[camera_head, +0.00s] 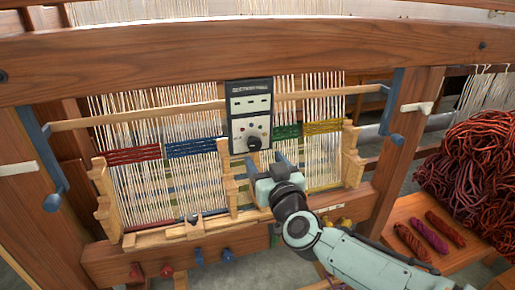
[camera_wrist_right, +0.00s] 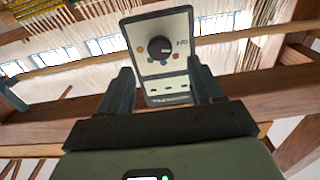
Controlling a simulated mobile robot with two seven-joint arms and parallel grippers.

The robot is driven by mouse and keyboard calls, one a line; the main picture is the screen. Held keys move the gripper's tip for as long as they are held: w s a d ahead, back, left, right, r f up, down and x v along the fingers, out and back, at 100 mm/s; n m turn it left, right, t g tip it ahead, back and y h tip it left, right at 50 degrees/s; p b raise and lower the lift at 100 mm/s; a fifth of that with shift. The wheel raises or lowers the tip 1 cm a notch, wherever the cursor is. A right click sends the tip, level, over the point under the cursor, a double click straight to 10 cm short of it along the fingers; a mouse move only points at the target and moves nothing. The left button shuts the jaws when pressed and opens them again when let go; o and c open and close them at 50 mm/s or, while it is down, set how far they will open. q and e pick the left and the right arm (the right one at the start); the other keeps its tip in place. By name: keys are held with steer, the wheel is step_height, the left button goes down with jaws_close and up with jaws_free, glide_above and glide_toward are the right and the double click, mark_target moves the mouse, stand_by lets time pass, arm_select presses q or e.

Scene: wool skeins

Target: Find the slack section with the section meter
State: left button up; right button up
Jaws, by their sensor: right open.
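The section meter (camera_head: 250,115), a dark box with a light face, small windows, coloured dots and a black knob, hangs upright at the middle of the loom's warp. It also shows in the right wrist view (camera_wrist_right: 160,50), upside down there. Warp sections carry red (camera_head: 133,155), blue (camera_head: 191,147), green (camera_head: 286,131) and yellow (camera_head: 323,127) bands. Which section is slack I cannot tell. My right gripper (camera_head: 268,170) is just below the meter; in the right wrist view its open fingers (camera_wrist_right: 163,88) stand either side of the meter's windowed end. Contact is unclear. My left gripper is not in view.
A wooden beam (camera_head: 250,52) crosses above, and a thin rod (camera_head: 150,114) runs beside the meter. Blue brackets (camera_head: 390,108) stand at the sides. At right, a bench (camera_head: 402,212) holds red and purple skeins (camera_head: 428,232) beside a large red wool pile (camera_head: 475,165).

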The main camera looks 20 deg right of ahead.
mark_target(255, 146)
steer(key=w, duration=0.6)
steer(key=shift+w+a+p, duration=0.1)
steer(key=shift+w+p, duration=0.1)
steer(key=shift+p, duration=0.15)
steer(key=shift+c, duration=0.3)
steer(key=c, duration=1)
